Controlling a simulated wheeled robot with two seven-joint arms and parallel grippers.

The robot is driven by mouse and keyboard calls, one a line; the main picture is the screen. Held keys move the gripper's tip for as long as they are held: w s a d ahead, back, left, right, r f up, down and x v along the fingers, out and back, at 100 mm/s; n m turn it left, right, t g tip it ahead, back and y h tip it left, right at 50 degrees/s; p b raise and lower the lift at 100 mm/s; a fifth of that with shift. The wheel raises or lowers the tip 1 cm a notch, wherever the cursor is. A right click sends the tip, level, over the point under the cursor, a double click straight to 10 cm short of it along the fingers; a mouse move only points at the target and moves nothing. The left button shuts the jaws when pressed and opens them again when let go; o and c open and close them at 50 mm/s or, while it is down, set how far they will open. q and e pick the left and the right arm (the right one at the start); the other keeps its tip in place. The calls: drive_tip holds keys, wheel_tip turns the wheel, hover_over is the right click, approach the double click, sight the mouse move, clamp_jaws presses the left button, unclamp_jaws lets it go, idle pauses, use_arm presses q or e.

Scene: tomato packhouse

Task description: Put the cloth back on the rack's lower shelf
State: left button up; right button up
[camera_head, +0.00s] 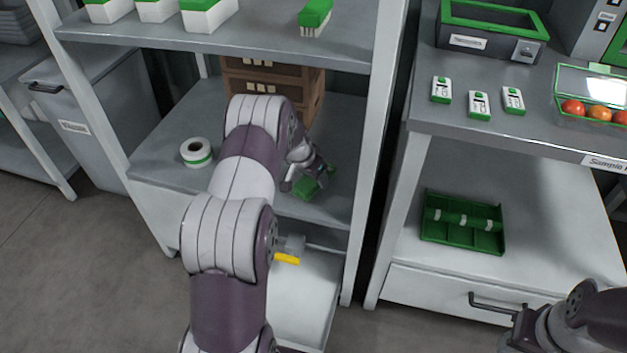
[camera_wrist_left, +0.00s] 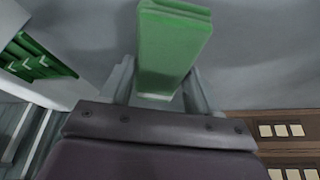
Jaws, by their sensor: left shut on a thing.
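The green folded cloth (camera_head: 306,188) is held over the rack's lower shelf (camera_head: 160,165), near its front right part. It also shows in the left wrist view (camera_wrist_left: 172,45), as a layered green strip between two grey fingers. My left gripper (camera_head: 308,177) is shut on the cloth. Its arm hides the middle of the shelf, and I cannot tell whether the cloth touches the shelf. My right arm comes in at the bottom right corner. Its dark end (camera_head: 522,332) is partly cut off by the frame, and its fingers are not clear.
A tape roll (camera_head: 197,152) lies at the shelf's left and brown crates (camera_head: 310,85) stand at its back. The rack's right post (camera_head: 375,140) is close to my left gripper. A green tray (camera_head: 462,222) lies in the bench on the right.

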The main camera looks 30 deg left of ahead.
use_arm(q)
drive_tip(key=shift+f, duration=0.5)
drive_tip(key=shift+r, duration=0.1)
drive_tip(key=o, duration=1)
